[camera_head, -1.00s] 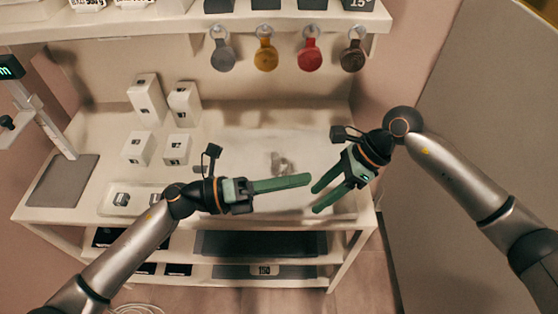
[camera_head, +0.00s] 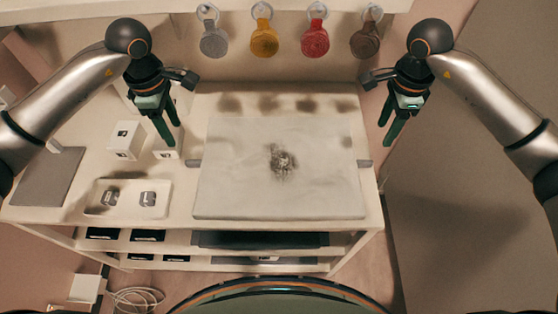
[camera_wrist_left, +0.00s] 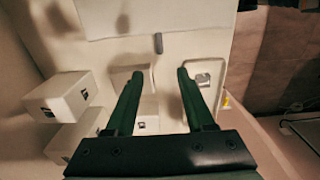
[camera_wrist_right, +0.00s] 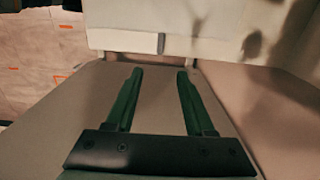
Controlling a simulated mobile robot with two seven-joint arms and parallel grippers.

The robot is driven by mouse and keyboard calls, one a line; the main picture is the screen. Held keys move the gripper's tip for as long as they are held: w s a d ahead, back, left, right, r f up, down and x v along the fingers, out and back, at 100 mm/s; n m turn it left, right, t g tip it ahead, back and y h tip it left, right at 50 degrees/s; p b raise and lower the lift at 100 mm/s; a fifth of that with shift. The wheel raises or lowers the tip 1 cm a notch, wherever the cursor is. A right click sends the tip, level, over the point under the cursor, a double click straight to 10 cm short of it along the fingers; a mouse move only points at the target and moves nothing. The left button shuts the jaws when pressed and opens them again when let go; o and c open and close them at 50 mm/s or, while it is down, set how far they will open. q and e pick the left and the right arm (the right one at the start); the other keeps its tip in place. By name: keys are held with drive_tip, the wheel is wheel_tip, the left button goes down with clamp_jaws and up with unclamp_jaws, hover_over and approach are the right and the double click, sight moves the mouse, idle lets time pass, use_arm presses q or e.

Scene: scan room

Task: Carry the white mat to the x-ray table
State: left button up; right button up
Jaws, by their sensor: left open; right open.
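My left gripper (camera_head: 171,136) is open and empty, above and left of the left tab. My right gripper (camera_head: 388,142) is open and empty, above and right of the right tab. The mat and a tab show ahead of the fingers in the left wrist view (camera_wrist_left: 130,14) and right wrist view (camera_wrist_right: 120,38). I cannot identify the x-ray table.
White boxes (camera_head: 125,140) and a tray with two small items (camera_head: 103,200) stand left of the mat. A grey pad (camera_head: 45,178) lies farther left. Round tags (camera_head: 264,40) hang behind. A large grey surface (camera_head: 460,230) is at right. A cable (camera_head: 137,299) lies on the floor.

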sight(189, 161)
use_arm(q)
drive_tip(key=shift+f, duration=0.1)
use_arm(e)
drive_tip(key=shift+f, duration=0.15)
use_arm(q)
wheel_tip(189, 161, down, 12)
drive_tip(key=shift+d+f, duration=0.1)
drive_tip(key=shift+f, duration=0.1)
use_arm(e)
wheel_tip(189, 161, down, 12)
drive_tip(key=shift+f, duration=0.15)
use_arm(q)
drive_tip(key=shift+c, duration=0.4)
use_arm(e)
drive_tip(key=shift+c, duration=0.4)
use_arm(q)
clamp_jaws()
use_arm(e)
clamp_jaws()
